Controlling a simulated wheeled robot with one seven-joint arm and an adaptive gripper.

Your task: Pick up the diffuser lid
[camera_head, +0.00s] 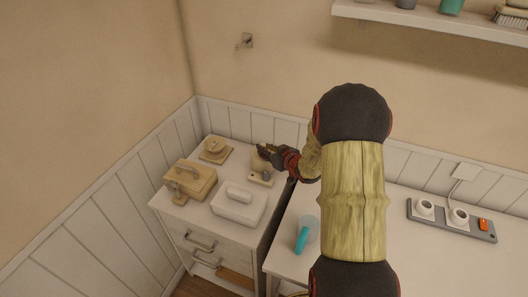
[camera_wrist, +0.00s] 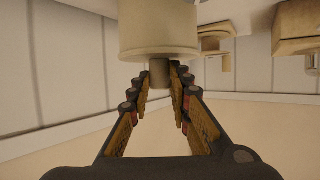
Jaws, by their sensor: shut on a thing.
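My gripper (camera_head: 265,150) is at the back right of the white drawer cabinet, at the top of the beige diffuser (camera_head: 259,164). In the wrist view, which looks upside down, my gripper's fingers (camera_wrist: 160,80) are closed around a short grey-brown knob (camera_wrist: 159,71), which I take to be the diffuser lid's. The knob joins a wide, pale round body (camera_wrist: 158,32). I cannot tell where the lid ends and the diffuser begins, or whether there is a gap between them. My gripper partly hides the lid in the head view.
On the white cabinet (camera_head: 207,230) stand a white lidded box (camera_head: 238,207), a wooden box (camera_head: 190,180) and a round wooden item on a square base (camera_head: 215,150). A shelf (camera_head: 430,18) hangs above.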

